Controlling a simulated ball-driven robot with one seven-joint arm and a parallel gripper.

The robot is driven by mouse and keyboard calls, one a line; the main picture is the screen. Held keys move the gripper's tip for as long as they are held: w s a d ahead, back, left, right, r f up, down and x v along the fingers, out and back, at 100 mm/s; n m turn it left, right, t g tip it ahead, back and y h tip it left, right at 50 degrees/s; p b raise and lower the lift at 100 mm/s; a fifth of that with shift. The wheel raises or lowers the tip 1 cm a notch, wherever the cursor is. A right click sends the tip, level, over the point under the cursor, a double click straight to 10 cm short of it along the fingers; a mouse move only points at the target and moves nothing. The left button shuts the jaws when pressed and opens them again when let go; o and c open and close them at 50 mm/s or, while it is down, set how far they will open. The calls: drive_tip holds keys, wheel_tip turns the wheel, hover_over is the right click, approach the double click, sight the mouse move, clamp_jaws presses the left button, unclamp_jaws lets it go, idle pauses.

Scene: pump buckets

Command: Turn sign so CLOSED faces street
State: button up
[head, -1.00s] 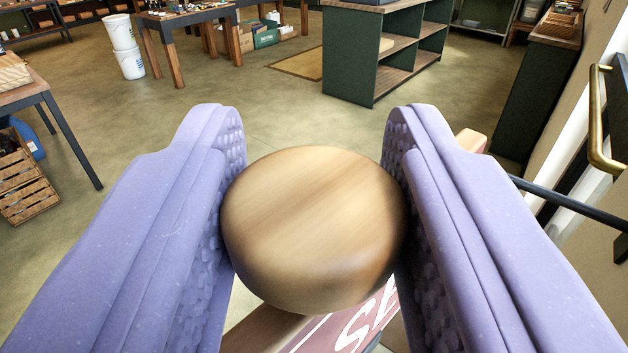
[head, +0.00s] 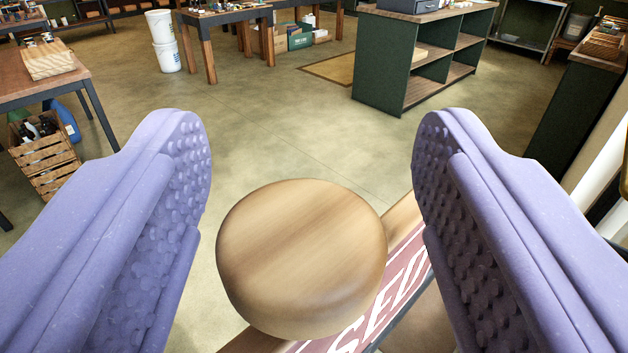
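The sign (head: 388,288) is a dark red panel with white letters in a wooden frame, seen from above below my gripper. Part of its lettering shows; the rest is hidden behind a round wooden knob and my right finger. The knob (head: 301,258) sits on top of the sign's frame, between my fingers. My gripper (head: 312,165) has two purple padded fingers spread wide, with a gap on both sides of the knob. It is open and holds nothing. Which way the sign's faces point cannot be told for certain.
A dark green shelf counter (head: 420,62) stands ahead. A table (head: 45,85) with a wooden crate (head: 45,160) beneath is at the left. White buckets (head: 163,42) are stacked farther back. The floor (head: 270,125) between is clear.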

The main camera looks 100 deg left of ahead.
drive_tip(key=shift+d+f, duration=0.15)
drive_tip(key=shift+f, duration=0.1)
drive_tip(key=v, duration=0.7)
drive_tip(key=shift+d, duration=0.3)
drive_tip(key=shift+r, duration=0.15)
